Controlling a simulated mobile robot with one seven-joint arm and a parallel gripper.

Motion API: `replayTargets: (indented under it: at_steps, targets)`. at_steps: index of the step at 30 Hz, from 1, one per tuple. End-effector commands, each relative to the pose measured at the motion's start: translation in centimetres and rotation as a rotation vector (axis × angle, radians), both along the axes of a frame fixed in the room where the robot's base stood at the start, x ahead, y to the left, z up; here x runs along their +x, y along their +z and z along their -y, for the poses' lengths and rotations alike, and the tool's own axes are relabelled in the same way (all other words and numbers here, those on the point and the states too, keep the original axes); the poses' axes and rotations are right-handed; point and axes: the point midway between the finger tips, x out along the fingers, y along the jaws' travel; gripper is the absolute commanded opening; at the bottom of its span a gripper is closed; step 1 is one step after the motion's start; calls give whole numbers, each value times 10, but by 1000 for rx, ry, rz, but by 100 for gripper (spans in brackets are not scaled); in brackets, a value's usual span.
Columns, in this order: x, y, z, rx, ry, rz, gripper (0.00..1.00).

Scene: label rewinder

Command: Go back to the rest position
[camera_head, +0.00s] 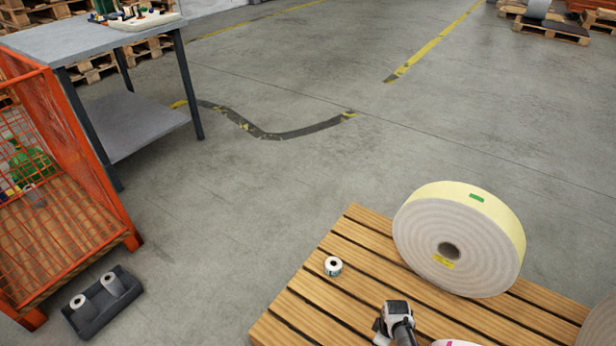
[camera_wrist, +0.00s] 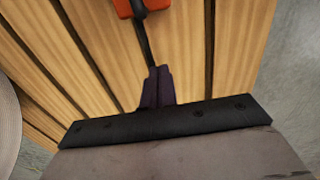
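In the head view, a white and dark grey device (camera_head: 396,314) that appears to be the end of my arm is over the slatted wooden pallet at the bottom. Its fingers cannot be made out there. In the wrist view, my gripper (camera_wrist: 157,82) shows as a dark, narrow finger part in front of a wide black bar, with pallet slats beyond. An orange piece (camera_wrist: 129,8) with a thin dark strip lies in line with the finger part. I cannot tell whether the fingers hold the strip or are just in front of it.
A large yellow-edged label roll (camera_head: 410,228) stands on the pallet (camera_head: 350,250), with a small roll (camera_head: 333,266) left of it. An orange mesh cage (camera_head: 62,235), a black tray (camera_head: 100,318) with two small rolls and a grey table (camera_head: 60,40) stand left. The middle floor is clear.

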Motion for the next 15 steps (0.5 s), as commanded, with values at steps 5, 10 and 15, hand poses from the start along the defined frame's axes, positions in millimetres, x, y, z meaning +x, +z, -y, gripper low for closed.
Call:
replayTargets:
  at_steps: [5, 10, 15]
  targets:
    - [0, 22, -1, 1, 0, 0, 0]
    - [0, 25, 0, 1, 0, -1, 0]
    - [0, 24, 0, 1, 0, -1, 0]
